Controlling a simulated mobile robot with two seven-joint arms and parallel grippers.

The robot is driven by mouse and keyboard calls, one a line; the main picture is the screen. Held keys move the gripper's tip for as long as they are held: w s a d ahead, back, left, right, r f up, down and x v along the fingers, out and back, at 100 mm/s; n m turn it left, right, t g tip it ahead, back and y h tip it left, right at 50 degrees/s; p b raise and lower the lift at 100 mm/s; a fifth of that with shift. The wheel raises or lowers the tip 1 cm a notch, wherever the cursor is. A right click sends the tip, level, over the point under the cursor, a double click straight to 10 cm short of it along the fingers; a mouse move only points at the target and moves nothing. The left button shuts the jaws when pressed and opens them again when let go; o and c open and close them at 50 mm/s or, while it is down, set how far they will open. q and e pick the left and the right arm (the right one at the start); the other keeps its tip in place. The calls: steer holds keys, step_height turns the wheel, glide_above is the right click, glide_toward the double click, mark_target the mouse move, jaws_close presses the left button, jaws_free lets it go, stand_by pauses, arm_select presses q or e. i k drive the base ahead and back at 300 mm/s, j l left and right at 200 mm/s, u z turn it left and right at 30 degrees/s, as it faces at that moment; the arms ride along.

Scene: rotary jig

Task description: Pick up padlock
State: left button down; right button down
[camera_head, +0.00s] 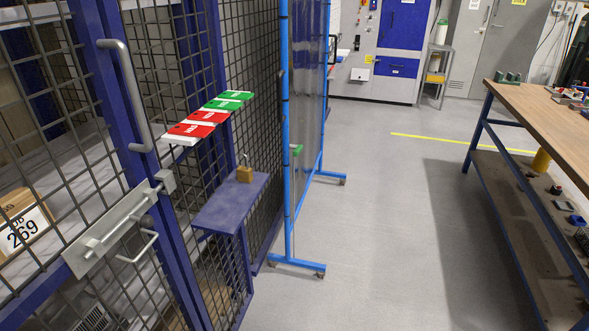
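A small brass padlock (244,174) with a shackle on top stands upright on a blue shelf (222,209) fixed to the outside of the mesh cage. The shackle looks raised, but it is too small to tell whether it is open. Neither of my grippers is in the camera_head view.
The blue mesh cage door (110,120) with a metal latch (112,236) fills the left. Red and green tags (190,129) stick out above the shelf. A blue wheeled screen frame (286,150) stands just behind the shelf. A wooden workbench (550,108) is at right. Floor (375,230) between is clear.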

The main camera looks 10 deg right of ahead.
mark_target(244, 174)
steer(key=i+l+u, duration=0.1)
steer(key=u, duration=0.3)
steer(key=i+l+u, duration=0.1)
steer(key=u, duration=0.3)
steer(key=l+u, duration=0.35)
steer(key=i+l+u, duration=0.1)
steer(key=l+u, duration=0.15)
steer(key=l, duration=0.15)
steer(key=i+l+u, duration=0.2)
steer(key=l, duration=0.2)
steer(key=l+u, duration=0.15)
steer(key=l, duration=0.3)
steer(key=k+l+u, duration=0.1)
steer(key=l, duration=0.35)
steer(key=k+l+u, duration=0.15)
steer(key=l, duration=1.7)
steer(key=i, duration=0.05)
